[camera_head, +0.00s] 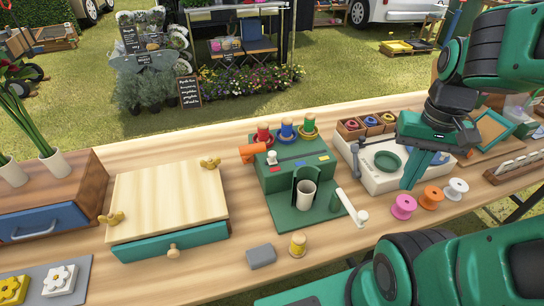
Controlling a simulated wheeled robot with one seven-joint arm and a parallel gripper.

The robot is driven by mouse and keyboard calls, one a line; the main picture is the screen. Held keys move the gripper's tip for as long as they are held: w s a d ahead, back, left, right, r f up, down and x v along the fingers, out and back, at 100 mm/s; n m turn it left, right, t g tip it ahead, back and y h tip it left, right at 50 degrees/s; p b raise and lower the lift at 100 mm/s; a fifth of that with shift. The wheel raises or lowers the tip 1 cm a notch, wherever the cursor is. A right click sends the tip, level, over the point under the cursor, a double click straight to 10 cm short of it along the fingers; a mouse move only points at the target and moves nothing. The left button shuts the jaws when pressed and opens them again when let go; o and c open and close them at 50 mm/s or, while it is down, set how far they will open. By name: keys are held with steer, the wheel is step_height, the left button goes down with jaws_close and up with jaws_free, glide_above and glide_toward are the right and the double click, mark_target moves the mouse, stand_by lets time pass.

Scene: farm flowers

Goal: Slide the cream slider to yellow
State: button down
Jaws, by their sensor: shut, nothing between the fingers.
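The cream slider (272,157) is a small pale knob at the left end of the front of the green dispenser (290,180). Below it the dispenser has a row of small marks: a red mark (275,169), a blue mark (299,163) and a yellow mark (324,158) at the right end. The slider stands above the red mark. My gripper (406,187) is shut and empty, pointing down to the right of the dispenser, by the front right of the white box. It is well apart from the slider.
A white lever (350,206) sticks out at the dispenser's front right. A white cup (306,194) stands in its bay. The white box (368,177) and several loose spools, such as the pink spool (403,206), lie right. A yellow spool (298,245) and grey block (261,256) lie in front.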

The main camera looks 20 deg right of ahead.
steer(key=c, duration=2.4)
jaws_free()
steer(key=shift+c, duration=0.2)
steer(key=o, duration=0.5)
steer(key=shift+s+r, duration=0.25)
steer(key=shift+s, duration=0.1)
steer(key=w+a+r+n, duration=0.1)
steer(key=w+a+n, duration=0.1)
steer(key=w, duration=0.2)
steer(key=w+a+r+n, duration=0.2)
steer(key=w, duration=0.2)
steer(key=w+a+r+n, duration=0.1)
steer(key=w+a+n, duration=0.2)
steer(key=w, duration=0.1)
steer(key=shift+w+r, duration=0.15)
steer(key=shift+r, duration=0.05)
steer(key=n, duration=0.8)
glide_toward(272, 152)
step_height(272, 152, down, 8)
steer(key=shift+a+f, duration=0.1)
jaws_close()
